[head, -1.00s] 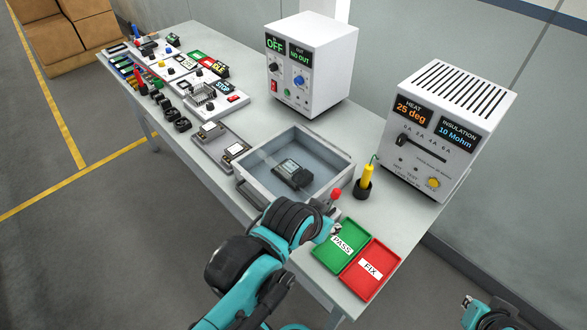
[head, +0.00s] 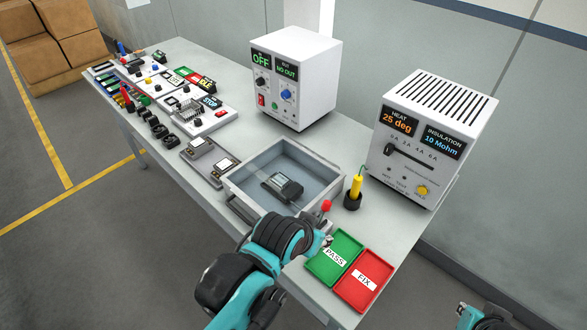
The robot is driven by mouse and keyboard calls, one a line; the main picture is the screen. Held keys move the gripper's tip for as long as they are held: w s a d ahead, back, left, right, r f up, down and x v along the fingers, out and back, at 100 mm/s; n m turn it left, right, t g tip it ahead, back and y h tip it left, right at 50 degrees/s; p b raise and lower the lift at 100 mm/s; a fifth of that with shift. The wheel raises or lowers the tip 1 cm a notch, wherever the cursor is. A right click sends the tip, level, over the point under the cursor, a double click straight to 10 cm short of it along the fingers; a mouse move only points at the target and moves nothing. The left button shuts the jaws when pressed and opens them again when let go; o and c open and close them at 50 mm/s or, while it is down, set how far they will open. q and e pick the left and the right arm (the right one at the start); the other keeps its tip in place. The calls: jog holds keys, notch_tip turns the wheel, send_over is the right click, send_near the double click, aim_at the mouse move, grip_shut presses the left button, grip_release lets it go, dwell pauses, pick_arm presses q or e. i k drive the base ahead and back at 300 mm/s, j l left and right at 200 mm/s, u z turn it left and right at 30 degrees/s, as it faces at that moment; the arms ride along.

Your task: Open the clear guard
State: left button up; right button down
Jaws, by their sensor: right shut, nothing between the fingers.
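The grey box (head: 232,190) stands mid-table with a dark device (head: 284,188) inside. A red knob (head: 326,206) shows by the box's front right corner. My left gripper (head: 328,241) is low in front of that corner, just below the knob in the picture. My own wrist hides most of it, so its fingers and any contact are unclear. My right gripper (head: 463,308) is at the bottom right edge, partly cut off, shut and empty, away from the box.
Green PASS (head: 345,243) and red FIX (head: 376,277) trays lie right of my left gripper. A yellow tool in a black holder (head: 353,200) and a white tester (head: 432,140) stand behind. A power supply (head: 294,80) is at the back. Parts fill the table's left.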

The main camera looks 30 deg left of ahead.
aim_at(236, 193)
jog(key=u, duration=0.4)
jog(key=k+l+u, duration=0.1)
jog(key=u, duration=0.7)
jog(key=k+u, duration=0.15)
jog(key=u, duration=0.3)
jog(key=k+l+u, duration=0.2)
jog(key=l+u, duration=0.25)
jog(key=k+l+u, duration=0.15)
jog(key=k+u, duration=0.15)
jog(key=u, duration=0.15)
